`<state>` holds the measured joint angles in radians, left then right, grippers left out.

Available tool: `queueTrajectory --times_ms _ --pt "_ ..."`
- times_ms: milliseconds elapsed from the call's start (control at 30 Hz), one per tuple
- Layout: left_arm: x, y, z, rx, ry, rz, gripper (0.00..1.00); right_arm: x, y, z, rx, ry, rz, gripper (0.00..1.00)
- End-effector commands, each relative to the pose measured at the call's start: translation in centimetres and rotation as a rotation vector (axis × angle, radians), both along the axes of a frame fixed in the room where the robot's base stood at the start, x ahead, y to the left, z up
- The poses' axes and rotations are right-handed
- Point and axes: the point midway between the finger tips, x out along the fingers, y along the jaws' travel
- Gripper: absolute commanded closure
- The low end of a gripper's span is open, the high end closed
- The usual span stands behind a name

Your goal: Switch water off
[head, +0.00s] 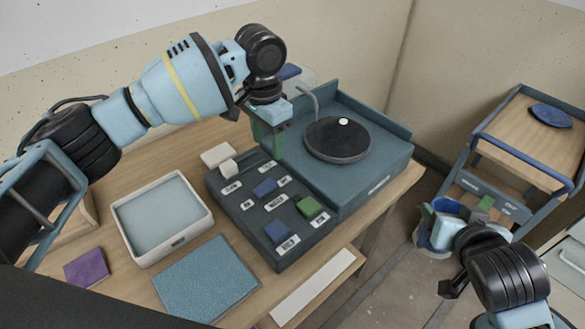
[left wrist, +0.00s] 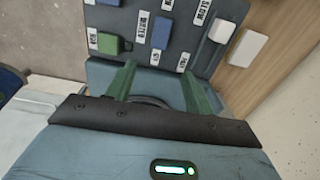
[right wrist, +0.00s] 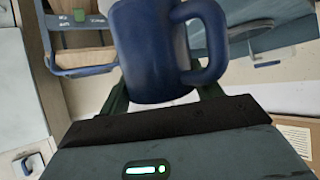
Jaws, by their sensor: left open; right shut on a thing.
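The dark control panel (head: 246,215) lies on the table with green, white and blue switches. In the left wrist view a blue switch (left wrist: 162,32) has a label that seems to read WATER on its left and one like OFF below it. It appears to be the upper blue switch (head: 265,187) in the head view; its tilt is unclear. My left gripper (head: 268,143) is open and empty above the panel's back edge by the turntable; its fingers (left wrist: 160,85) are apart. My right gripper (head: 458,212) is shut on a blue mug (right wrist: 152,50), off the table.
A turntable (head: 337,140) stands right of the panel, with a thin spout beside it. A wooden-topped cart (head: 528,140) stands at right.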

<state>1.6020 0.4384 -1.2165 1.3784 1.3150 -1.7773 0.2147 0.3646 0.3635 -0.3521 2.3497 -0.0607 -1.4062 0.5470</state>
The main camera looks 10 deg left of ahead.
Motion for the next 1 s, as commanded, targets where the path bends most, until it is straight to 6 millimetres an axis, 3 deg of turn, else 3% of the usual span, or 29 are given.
queueTrajectory --times_ms 233,700,1000 --pt "0.0 0.0 -1.2 0.001 0.003 0.001 0.47 0.0 0.0 -0.1 0.000 0.000 0.000 0.67" --pt "0.0 0.0 -9.3 0.002 0.002 0.001 0.47 -0.1 0.0 -1.2 0.000 0.015 0.001 0.67" --pt "0.0 0.0 -11.9 0.000 0.000 0.001 0.47 -0.1 0.0 -1.6 0.000 0.020 0.000 0.67"
